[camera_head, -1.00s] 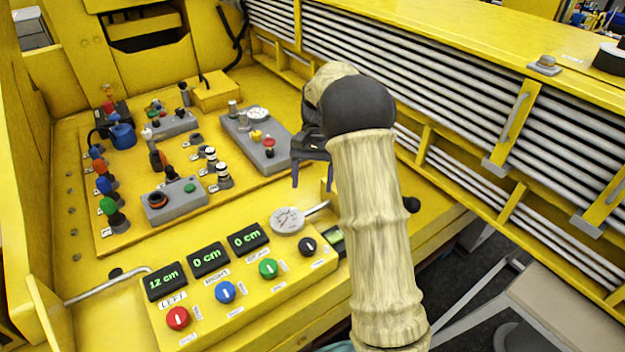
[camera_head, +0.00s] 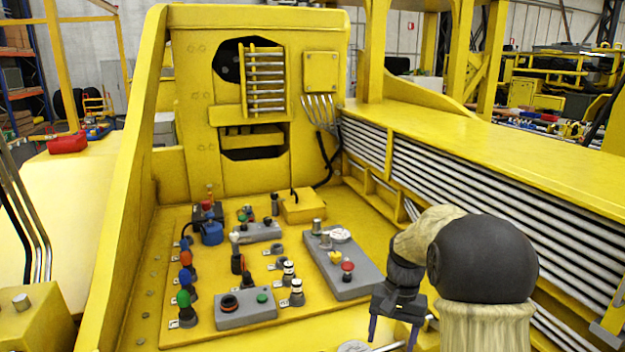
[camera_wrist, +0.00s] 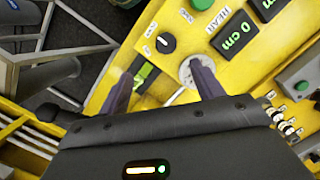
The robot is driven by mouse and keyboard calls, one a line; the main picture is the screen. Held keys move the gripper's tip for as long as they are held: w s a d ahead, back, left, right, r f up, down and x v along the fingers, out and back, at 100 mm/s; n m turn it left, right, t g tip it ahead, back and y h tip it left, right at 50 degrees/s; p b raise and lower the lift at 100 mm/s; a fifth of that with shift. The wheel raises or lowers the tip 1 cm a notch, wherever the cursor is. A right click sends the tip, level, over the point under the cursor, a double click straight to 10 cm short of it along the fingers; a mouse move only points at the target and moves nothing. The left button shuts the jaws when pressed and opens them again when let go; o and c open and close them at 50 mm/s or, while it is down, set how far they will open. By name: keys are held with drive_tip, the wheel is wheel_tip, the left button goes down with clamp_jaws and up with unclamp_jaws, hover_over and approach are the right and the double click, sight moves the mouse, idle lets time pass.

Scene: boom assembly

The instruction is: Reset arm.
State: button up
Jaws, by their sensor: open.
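My gripper (camera_head: 393,328) is at the lower right in the head view, its two dark fingers pointing down over the yellow panel. It is open, with nothing between the fingers. In the wrist view its fingers (camera_wrist: 160,80) stand apart over the front of the yellow control box. A black knob (camera_wrist: 166,43) and a green "0 cm" display (camera_wrist: 232,35) show beyond them. A round grey gauge (camera_wrist: 187,72) is beside the right finger. My arm, in a beige sleeve with a black joint, covers part of the head view's lower right.
A ribbed yellow boom (camera_head: 450,170) runs along the right. A yellow wall (camera_head: 200,60) stands behind.

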drive_tip(key=s+a+f+n+t+h, duration=0.1)
drive_tip(key=s+n+t, duration=0.3)
drive_tip(key=s, duration=1.1)
drive_tip(key=shift+s+a+f, duration=0.3)
drive_tip(key=shift+a+f, duration=0.2)
drive_tip(key=shift+a, duration=0.1)
drive_tip(key=shift+c, duration=0.5)
idle(0.7)
